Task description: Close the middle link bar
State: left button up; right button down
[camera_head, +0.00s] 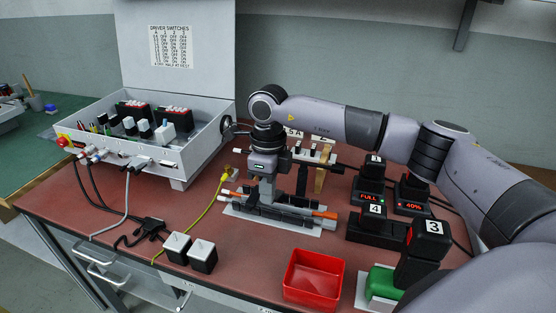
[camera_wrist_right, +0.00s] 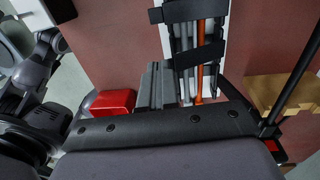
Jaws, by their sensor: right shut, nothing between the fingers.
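My right gripper (camera_head: 264,192) points down over a tray of tools (camera_head: 232,210) in the head view. It is shut and empty. The tray's tools, with orange and dark handles, lie just under and beside it. In the right wrist view, the tools (camera_wrist_right: 201,85) lie under black straps. Behind the gripper, to its right, stands a small rack (camera_head: 312,153) with several white-tipped pieces and label cards. My arm and gripper hide part of this rack. I cannot single out the middle link bar or tell its position. My left gripper is not in view.
An open grey control box (camera_head: 150,165) with cables stands at the left. Numbered black battery units and chargers (camera_head: 368,195) stand at the right. A red bin (camera_head: 313,278) and two white-topped cubes (camera_head: 202,256) sit near the front edge.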

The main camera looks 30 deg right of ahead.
jog(key=shift+s+a+f, duration=0.2)
jog(key=shift+f, duration=0.2)
jog(key=shift+s+a+f, duration=0.15)
jog(key=shift+f, duration=0.2)
jog(key=shift+s+a+f+b, duration=0.15)
jog(key=shift+f+b, duration=0.15)
jog(key=shift+f, duration=0.1)
jog(key=shift+s+a+f+b, duration=0.1)
jog(key=shift+a+f+b, duration=0.05)
jog(key=shift+f+b, duration=0.15)
jog(key=shift+s+a+f, duration=0.1)
jog(key=shift+a+f, duration=0.05)
jog(key=shift+f, duration=0.35)
